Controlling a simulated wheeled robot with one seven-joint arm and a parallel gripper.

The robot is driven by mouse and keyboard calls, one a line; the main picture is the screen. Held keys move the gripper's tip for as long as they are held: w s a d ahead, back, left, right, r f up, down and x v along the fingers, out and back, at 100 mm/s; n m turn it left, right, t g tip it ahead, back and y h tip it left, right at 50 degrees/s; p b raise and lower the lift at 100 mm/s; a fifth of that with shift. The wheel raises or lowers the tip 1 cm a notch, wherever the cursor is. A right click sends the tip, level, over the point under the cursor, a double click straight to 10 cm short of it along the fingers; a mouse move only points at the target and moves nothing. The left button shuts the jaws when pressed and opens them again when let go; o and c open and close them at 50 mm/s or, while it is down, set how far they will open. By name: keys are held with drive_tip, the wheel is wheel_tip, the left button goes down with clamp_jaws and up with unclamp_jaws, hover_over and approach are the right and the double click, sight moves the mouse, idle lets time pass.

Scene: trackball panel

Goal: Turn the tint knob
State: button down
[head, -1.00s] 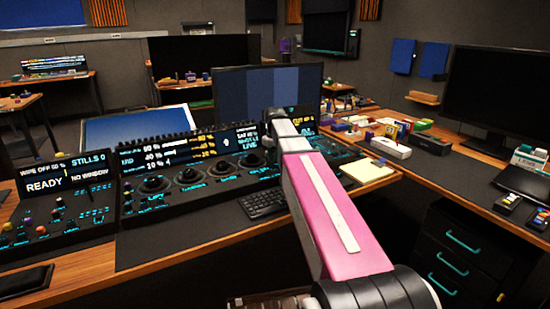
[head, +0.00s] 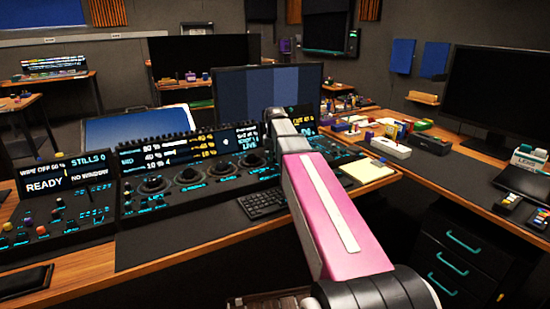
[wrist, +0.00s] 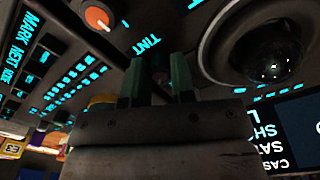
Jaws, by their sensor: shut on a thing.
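The tint knob (wrist: 160,73) is a small dark shape between my fingertips in the wrist view, mostly hidden by them. The cyan "TINT" label (wrist: 147,45) is beside it on the dark panel. My gripper (wrist: 159,82) has two green fingers, shut on the knob from both sides. In the head view my arm reaches over the right part of the trackball panel (head: 130,208), and the gripper and the knob are hidden behind it.
A dark trackball in a round ring (wrist: 268,45) is close to the right of my fingers. An orange-capped knob (wrist: 97,17) stands to the left. The panel's display (head: 188,150) rises behind the controls, and a keyboard (head: 262,204) lies in front.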

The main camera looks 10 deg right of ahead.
idle(0.3)
drive_tip(key=c, duration=1)
unclamp_jaws()
drive_tip(key=shift+o, duration=0.2)
wheel_tip(320, 180, up, 11)
drive_tip(key=shift+f, duration=0.1)
